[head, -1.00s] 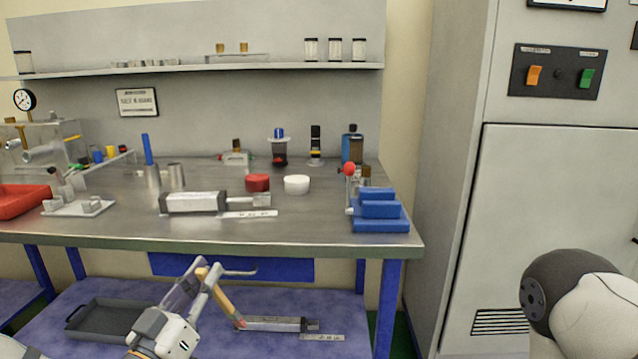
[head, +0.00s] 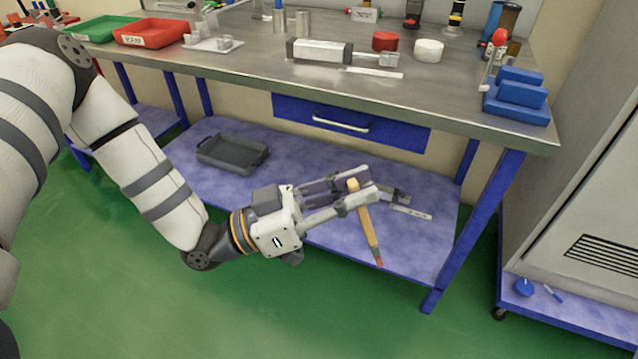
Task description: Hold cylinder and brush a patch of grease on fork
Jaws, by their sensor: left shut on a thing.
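My left gripper (head: 364,184) is shut on a brush (head: 368,230) with a yellow wooden handle and a reddish lower end. It holds the brush tilted, in front of the lower shelf. A silver cylinder (head: 319,51) lies on the bench top, with its rod and fork (head: 384,60) pointing right. A second cylinder lies on the lower shelf; only its end (head: 401,197) shows past my gripper. A red round tub (head: 385,41) and a white round tub (head: 429,50) stand behind the bench cylinder's fork. No grease patch can be made out. My right gripper is out of view.
A labelled strip (head: 372,72) lies in front of the bench cylinder. Blue stepped blocks (head: 517,97) stand at the bench's right corner. A dark tray (head: 233,152) sits on the lower shelf (head: 300,160). A grey cabinet (head: 590,150) stands at right.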

